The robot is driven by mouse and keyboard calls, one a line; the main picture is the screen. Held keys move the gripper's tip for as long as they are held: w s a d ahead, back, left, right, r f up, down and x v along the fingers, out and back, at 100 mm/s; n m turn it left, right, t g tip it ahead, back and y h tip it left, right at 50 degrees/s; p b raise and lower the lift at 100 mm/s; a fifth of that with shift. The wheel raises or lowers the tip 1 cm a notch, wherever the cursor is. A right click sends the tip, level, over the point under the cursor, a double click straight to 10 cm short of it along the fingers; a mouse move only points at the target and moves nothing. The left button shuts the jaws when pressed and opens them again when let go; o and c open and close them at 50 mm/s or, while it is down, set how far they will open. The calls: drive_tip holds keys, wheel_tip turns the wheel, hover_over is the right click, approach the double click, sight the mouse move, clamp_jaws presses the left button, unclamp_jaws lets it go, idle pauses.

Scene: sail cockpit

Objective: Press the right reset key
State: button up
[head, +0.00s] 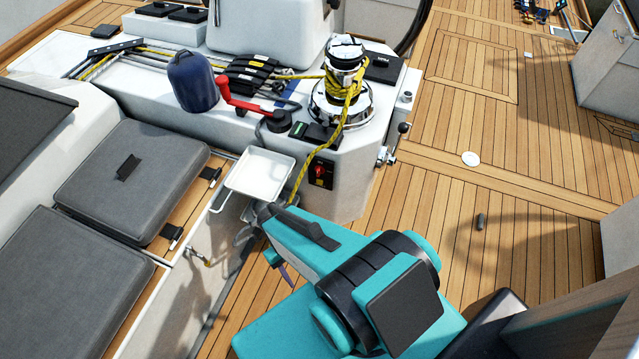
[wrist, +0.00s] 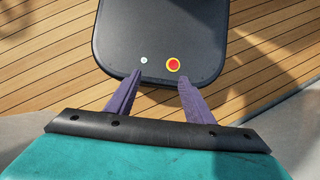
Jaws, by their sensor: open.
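No key marked as a reset key can be made out. Two small dark units sit side by side on the white console top beside the winch: a left unit with a green patch (head: 298,130) and a plain black right unit (head: 320,134). Whether either is a reset key, I cannot tell. My gripper (wrist: 159,78) is open and empty, its two purple fingers apart in the wrist view. In the head view my teal arm hides most of it; a purple finger shows low in front of the console, apart from both units.
A chrome winch (head: 341,103) with yellow rope stands behind the units. A red handle (head: 240,101) and blue jug (head: 192,81) are left of them. A red switch panel (head: 320,172) is on the console's front. A white tray (head: 260,172) is nearby. The wooden deck (head: 500,180) is mostly clear.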

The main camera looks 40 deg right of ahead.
clamp_jaws()
idle(1.5)
